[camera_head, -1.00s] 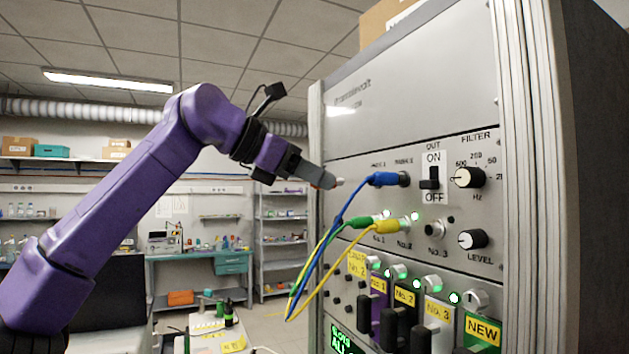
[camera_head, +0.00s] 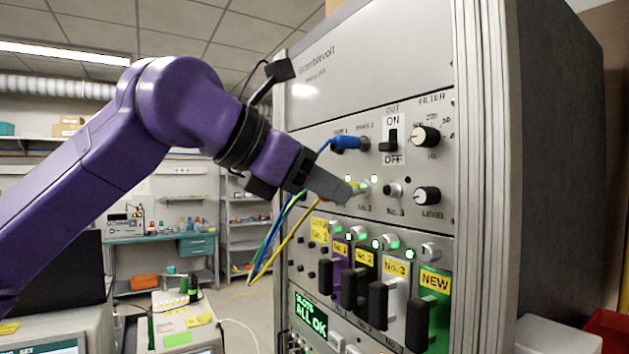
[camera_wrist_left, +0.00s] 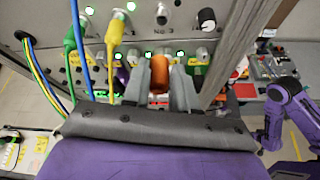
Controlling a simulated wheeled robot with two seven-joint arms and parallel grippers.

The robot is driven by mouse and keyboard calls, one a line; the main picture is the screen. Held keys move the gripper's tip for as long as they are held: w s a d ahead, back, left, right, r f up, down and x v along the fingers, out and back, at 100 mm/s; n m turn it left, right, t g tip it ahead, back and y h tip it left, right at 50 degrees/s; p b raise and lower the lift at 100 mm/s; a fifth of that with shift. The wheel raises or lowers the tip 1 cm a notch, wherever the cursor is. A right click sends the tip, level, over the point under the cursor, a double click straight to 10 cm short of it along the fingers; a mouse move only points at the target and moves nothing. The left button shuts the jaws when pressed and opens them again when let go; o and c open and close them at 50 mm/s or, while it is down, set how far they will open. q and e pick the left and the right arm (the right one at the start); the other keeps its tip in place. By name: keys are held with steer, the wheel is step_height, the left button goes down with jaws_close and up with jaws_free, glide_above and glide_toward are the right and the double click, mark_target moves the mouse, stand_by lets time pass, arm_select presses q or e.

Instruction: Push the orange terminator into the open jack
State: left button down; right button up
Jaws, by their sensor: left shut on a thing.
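The orange terminator (camera_wrist_left: 160,76) is between the two fingers of my left gripper (camera_wrist_left: 160,82) in the left wrist view, and the gripper is shut on it. In the head view the left gripper (camera_head: 345,192) is in front of the lower jack row, just left of the open jack No. 3 (camera_head: 392,190), and the terminator is hidden or too small to make out. The open jack also shows in the left wrist view (camera_wrist_left: 162,15), beyond the terminator and apart from it. My right gripper is not clearly in view.
A blue plug (camera_head: 348,143) sits in the upper row. Green (camera_wrist_left: 68,45) and yellow (camera_wrist_left: 113,38) plugs with hanging cables are left of the open jack. Knobs (camera_head: 427,195), a switch (camera_head: 388,142) and black handles (camera_head: 418,322) project from the panel.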

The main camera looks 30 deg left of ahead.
arm_select(q)
steer(key=shift+w+d+p, duration=0.15)
steer(key=shift+w+d, duration=0.25)
steer(key=shift+w, duration=0.3)
steer(key=shift+w+d+p, duration=0.2)
steer(key=shift+w+d, duration=0.2)
steer(key=shift+w, duration=0.25)
steer(key=shift+w+d+p, duration=0.15)
steer(key=shift+w+d, duration=0.25)
steer(key=shift+w, duration=0.3)
steer(key=shift+w+d+p, duration=0.3)
steer(key=shift+w+d, duration=0.05)
steer(key=shift+w, duration=0.25)
steer(key=shift+w+d+p, duration=0.3)
steer(key=shift+w+d, duration=0.05)
steer(key=shift+w, duration=0.2)
stand_by(0.3)
steer(key=c, duration=1.1)
jaws_free()
steer(key=o, duration=0.3)
steer(key=shift+w+d, duration=0.15)
steer(key=shift+w, duration=0.05)
steer(key=shift+s, duration=0.1)
